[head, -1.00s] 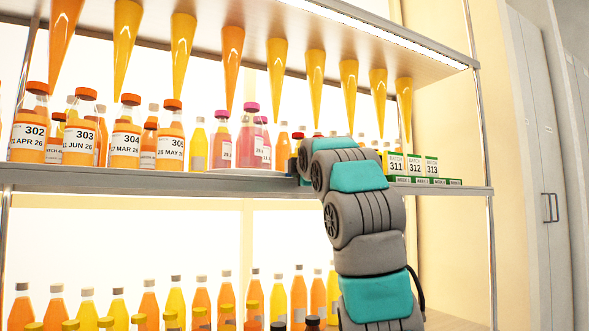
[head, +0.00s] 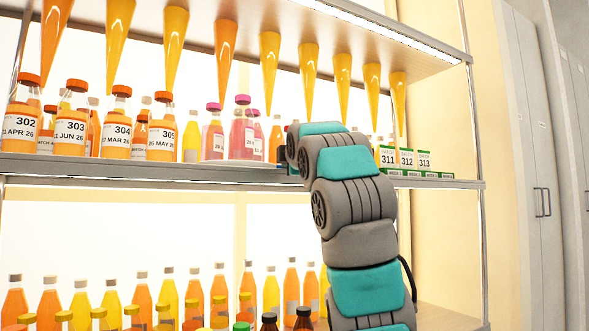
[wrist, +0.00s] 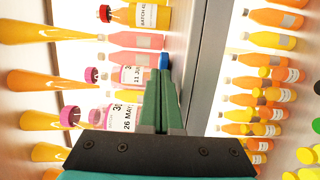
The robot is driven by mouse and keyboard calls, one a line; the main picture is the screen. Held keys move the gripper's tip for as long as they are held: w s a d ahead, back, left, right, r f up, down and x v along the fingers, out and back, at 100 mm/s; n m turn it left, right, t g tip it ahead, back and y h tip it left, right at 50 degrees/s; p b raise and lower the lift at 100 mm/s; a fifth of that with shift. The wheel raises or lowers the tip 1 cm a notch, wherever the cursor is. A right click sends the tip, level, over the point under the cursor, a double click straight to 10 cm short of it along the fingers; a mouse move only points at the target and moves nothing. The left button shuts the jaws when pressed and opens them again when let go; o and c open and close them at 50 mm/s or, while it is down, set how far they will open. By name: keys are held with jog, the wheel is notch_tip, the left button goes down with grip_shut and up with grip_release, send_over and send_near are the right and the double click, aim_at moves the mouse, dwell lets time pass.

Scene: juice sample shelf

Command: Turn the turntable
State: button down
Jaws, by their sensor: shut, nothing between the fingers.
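The turntable (head: 215,162) shows in the head view as a thin pale rim on the middle shelf, partly hidden by my arm. Pink bottles (head: 242,130) with magenta caps stand at it. In the wrist view, pink bottles (wrist: 133,77) lie to the left of my gripper (wrist: 163,80). My gripper is shut and empty, its green fingers close together. A small blue piece (wrist: 164,61) shows at the fingertips; I cannot tell whether they touch it. In the head view my gripper is hidden behind my arm.
Orange bottles (head: 70,130) with numbered labels stand left on the shelf (head: 110,170). Small batch boxes (head: 406,158) stand right of my arm. Pointed orange cones (head: 226,55) hang above. Several bottles (head: 140,295) fill the level below.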

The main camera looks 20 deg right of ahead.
jog(key=s+d, duration=0.2)
jog(key=s, duration=0.8)
jog(key=shift+s+d, duration=0.2)
jog(key=shift+d, duration=0.15)
